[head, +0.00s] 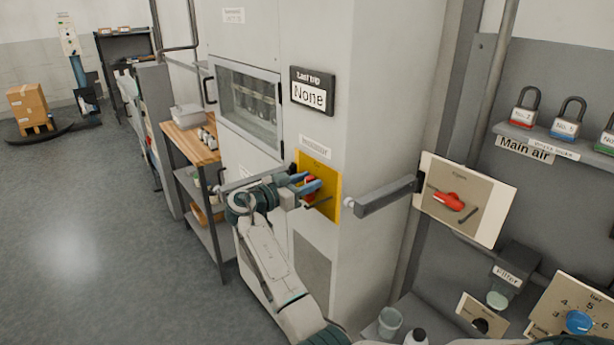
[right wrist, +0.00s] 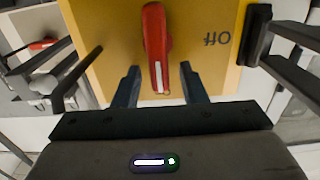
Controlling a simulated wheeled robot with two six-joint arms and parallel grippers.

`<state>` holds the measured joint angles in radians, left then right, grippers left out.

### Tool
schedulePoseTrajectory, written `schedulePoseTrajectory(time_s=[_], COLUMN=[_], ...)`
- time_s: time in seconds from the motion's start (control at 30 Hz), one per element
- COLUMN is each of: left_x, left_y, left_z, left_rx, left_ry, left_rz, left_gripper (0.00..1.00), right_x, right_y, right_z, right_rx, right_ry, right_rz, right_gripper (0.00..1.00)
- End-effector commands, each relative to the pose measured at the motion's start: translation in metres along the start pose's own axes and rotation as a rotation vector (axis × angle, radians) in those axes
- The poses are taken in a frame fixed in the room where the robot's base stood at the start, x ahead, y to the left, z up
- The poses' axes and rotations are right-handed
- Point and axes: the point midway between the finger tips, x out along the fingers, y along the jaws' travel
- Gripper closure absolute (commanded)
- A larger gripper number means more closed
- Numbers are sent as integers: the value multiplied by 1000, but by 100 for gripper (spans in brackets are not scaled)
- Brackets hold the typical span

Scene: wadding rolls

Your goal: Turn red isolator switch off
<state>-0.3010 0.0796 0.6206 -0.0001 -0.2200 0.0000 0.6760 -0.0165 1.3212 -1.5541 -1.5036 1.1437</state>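The red isolator switch (right wrist: 155,45) is a long red handle on a yellow plate (right wrist: 205,75). In the right wrist view the handle points up and down the picture, and an "OFF" label, seen upside down, is to its right. In the head view the yellow plate (head: 325,206) is on the front of the grey cabinet, and my gripper partly hides the switch. My right gripper (right wrist: 159,72) is open, with one finger on each side of the handle's near end and gaps showing on both sides. It also shows in the head view (head: 306,184). My left gripper is not in view.
A red valve handle (head: 448,201) on a cream plate is to the right, with a grey bar (head: 385,197) between it and the yellow plate. A wooden-topped trolley (head: 190,140) stands left.

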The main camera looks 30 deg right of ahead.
Motion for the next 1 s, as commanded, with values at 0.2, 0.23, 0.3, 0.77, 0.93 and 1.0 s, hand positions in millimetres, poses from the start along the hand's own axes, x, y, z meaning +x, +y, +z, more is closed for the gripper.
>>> schedulePoseTrajectory(time_s=[0.2, 0.23, 0.3, 0.77, 0.93, 1.0], left_x=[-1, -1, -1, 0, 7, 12], left_y=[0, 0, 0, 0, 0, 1], left_z=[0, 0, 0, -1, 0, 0], left_rx=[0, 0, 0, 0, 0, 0], left_ry=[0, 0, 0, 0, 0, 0], left_rz=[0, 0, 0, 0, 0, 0], left_gripper=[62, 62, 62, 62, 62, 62], right_x=[4, 4, 4, 4, 4, 4], right_y=[0, 0, 0, 0, -2, -3], right_z=[0, 1, 1, 1, 2, 3], right_rx=[0, 0, 0, -9, -58, -93], right_ry=[0, 0, 0, 0, 0, 0], right_rz=[0, 0, 0, 0, 0, 0], right_gripper=[62, 62, 62, 100, 100, 100])
